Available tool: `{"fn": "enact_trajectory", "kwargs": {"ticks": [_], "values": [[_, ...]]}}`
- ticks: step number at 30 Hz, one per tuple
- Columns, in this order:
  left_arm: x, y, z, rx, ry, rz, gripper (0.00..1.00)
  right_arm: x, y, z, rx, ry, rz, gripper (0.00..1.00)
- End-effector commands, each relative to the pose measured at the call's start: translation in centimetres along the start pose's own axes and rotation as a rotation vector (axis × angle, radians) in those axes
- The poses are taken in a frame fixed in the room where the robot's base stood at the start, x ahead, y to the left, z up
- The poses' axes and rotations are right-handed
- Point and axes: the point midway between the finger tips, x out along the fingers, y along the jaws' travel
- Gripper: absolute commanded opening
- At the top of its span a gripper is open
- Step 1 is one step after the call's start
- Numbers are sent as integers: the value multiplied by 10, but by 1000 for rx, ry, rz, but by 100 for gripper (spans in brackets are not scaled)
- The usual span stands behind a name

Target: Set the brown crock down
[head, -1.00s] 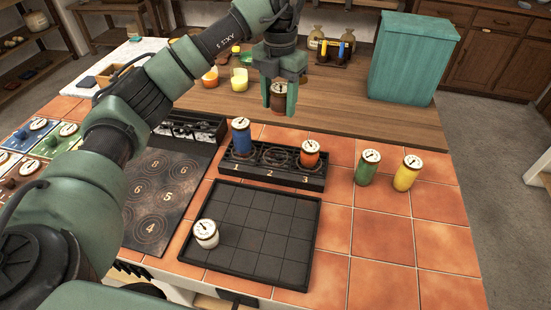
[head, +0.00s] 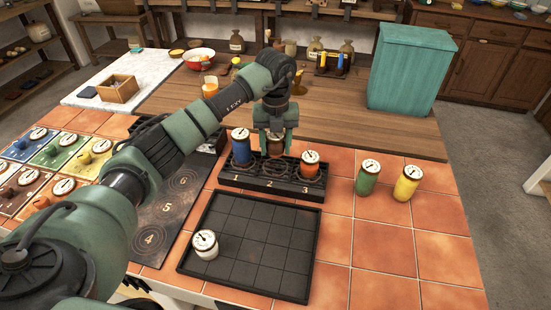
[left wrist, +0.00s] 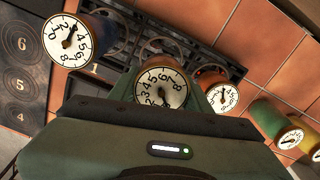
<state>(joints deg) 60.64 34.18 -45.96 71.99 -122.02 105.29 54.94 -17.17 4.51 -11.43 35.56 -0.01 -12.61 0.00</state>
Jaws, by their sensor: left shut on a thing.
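The brown crock (head: 276,146) is between the fingers of my left gripper (head: 276,142), which is shut on it. It is upright at the middle place, marked 2, of the black three-place rack (head: 270,190). I cannot tell whether its base touches the rack. In the left wrist view the white dial on its top (left wrist: 161,88) shows between the fingers. The blue crock (head: 241,150) stands in place 1 and the orange crock (head: 309,167) in place 3. My right gripper is not in view.
A black gridded tray (head: 312,250) lies in front of the rack, with a white crock (head: 205,244) at its left. Green (head: 367,180) and yellow (head: 406,184) crocks stand on the tiles to the right. A numbered dark plate (head: 150,240) lies to the left. A teal box (head: 412,70) stands behind.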

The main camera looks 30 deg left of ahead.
Motion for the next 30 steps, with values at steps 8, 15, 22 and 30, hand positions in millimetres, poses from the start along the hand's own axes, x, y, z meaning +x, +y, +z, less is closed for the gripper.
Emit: {"fn": "enact_trajectory", "kwargs": {"ticks": [8, 15, 22, 30], "values": [[22, -1, 0, 1, 1, -1, 0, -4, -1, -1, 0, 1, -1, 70], [55, 0, 0, -1, 0, -1, 0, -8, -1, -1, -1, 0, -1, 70], [56, -1, 1, 1, -2, -2, 0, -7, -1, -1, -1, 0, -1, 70], [60, 0, 0, 1, 0, 0, 70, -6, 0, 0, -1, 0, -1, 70]]}}
